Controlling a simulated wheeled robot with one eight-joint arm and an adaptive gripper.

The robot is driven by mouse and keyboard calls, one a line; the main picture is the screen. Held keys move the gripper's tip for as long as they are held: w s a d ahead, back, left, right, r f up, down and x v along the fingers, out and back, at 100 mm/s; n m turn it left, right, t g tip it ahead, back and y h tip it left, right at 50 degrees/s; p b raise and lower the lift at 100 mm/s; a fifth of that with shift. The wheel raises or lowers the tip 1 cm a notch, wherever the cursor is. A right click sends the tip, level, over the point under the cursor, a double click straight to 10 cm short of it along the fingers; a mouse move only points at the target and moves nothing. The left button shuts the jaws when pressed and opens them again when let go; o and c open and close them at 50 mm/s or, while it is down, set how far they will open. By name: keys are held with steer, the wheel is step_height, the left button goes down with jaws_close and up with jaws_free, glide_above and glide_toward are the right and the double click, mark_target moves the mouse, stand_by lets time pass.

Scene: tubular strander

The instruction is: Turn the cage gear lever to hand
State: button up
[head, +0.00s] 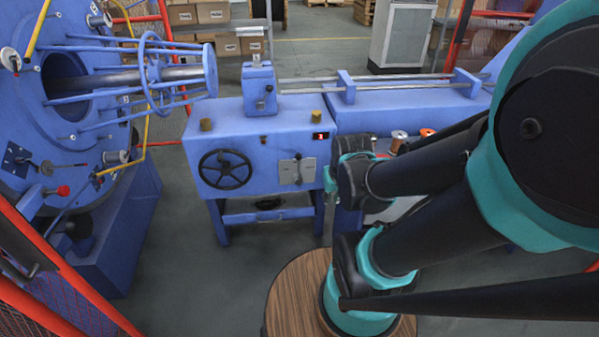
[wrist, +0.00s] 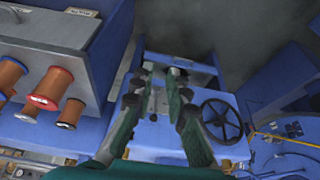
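A pale plate with a small dark lever (head: 297,170) is on the front of the blue gearbox (head: 265,145), right of a black handwheel (head: 224,169). I take this as the cage gear lever; no label is readable. The plate also shows in the wrist view (wrist: 154,103), between the fingers, with the handwheel (wrist: 222,122) to the right. My gripper (wrist: 161,72) is open, with nothing between its fingertips. It appears in front of the gearbox; contact with the lever cannot be made out. In the head view my arm's end is right of the plate, and the fingers are mostly hidden.
Another blue machine (head: 110,215) is at left, with open floor between.

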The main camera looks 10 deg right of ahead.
steer(key=shift+w+r, duration=0.1)
steer(key=shift+w, duration=0.15)
jaws_close()
steer(key=w+d+f+m+g+y, duration=0.1)
steer(key=w+m+y, duration=0.2)
steer(key=w+m, duration=0.8)
steer(key=w+d+f+m+g+y, duration=0.1)
steer(key=w+f+m+y, duration=0.3)
steer(key=w, duration=1.3)
steer(key=w+d+f+m+y, duration=0.2)
steer(key=w+d+f+m, duration=0.25)
steer(key=w, duration=0.25)
steer(key=shift+m, duration=0.45)
steer(key=x, duration=1)
steer(key=shift+r, duration=0.1)
steer(key=shift+w+a, duration=0.1)
